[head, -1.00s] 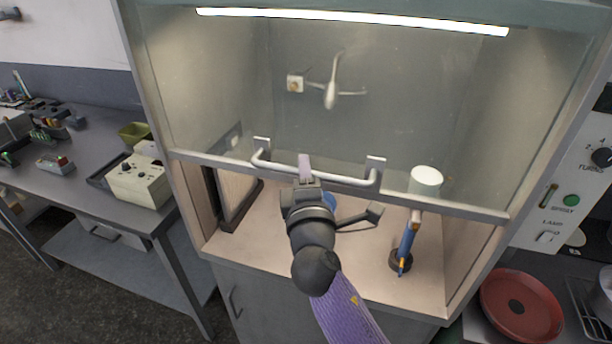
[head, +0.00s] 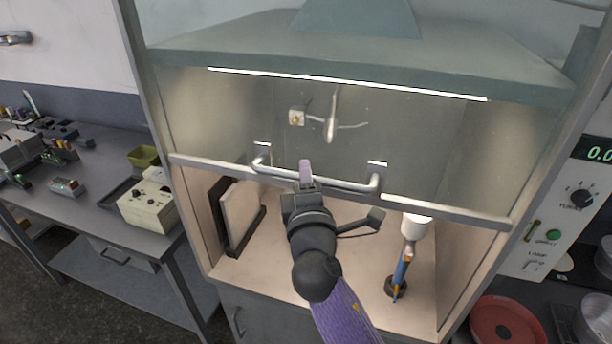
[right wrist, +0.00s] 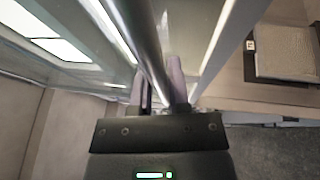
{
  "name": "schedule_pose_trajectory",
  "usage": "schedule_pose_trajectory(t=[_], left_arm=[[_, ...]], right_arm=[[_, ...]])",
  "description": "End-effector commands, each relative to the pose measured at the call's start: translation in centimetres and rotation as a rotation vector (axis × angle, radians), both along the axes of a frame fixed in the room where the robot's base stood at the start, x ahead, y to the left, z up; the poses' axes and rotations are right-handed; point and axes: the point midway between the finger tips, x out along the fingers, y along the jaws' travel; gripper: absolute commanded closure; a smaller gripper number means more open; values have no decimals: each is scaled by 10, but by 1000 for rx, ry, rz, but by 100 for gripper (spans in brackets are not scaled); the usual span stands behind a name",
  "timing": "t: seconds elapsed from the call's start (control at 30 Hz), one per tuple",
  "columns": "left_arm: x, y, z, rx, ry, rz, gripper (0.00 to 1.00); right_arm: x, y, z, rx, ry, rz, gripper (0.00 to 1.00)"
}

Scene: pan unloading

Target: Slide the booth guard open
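The booth guard (head: 225,135) is a clear pane with a pale bottom rail (head: 440,206). It stands part-way up, with an open gap below the rail. A curved metal handle (head: 350,186) is fixed to the rail by two brackets. My right gripper (head: 306,172) is at the handle, left of its middle. In the right wrist view the handle bar (right wrist: 143,45) runs between the two fingers of the gripper (right wrist: 162,88), which look closed around it. My left gripper is not in view.
Inside the booth are a framed panel (head: 240,215) at left and a blue-handled tool (head: 402,268) with a white top at right. A side table with a cream device (head: 148,204) stands left. A control panel (head: 565,200) and a red pan (head: 505,322) are at right.

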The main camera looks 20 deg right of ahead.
Motion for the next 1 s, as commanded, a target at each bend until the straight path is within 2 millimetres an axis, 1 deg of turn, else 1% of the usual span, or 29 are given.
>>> schedule_pose_trajectory(t=[0.03,0.13,0.17,0.4,0.47,0.57,0.8,0.9,1.0], left_arm=[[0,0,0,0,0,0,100],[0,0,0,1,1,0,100],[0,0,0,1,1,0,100],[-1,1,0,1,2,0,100],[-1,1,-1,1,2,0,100],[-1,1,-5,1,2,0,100],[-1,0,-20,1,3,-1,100],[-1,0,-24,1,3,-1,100],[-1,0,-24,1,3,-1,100]], right_arm=[[0,0,0,0,0,0,67],[0,0,0,0,1,0,46],[0,0,0,0,1,0,44],[0,0,0,0,1,0,44],[-4,1,-2,0,1,0,44],[-19,4,-6,2,3,0,44],[-74,15,-17,2,3,0,44],[-89,18,-19,1,2,0,44],[-95,19,-19,1,2,0,44]])
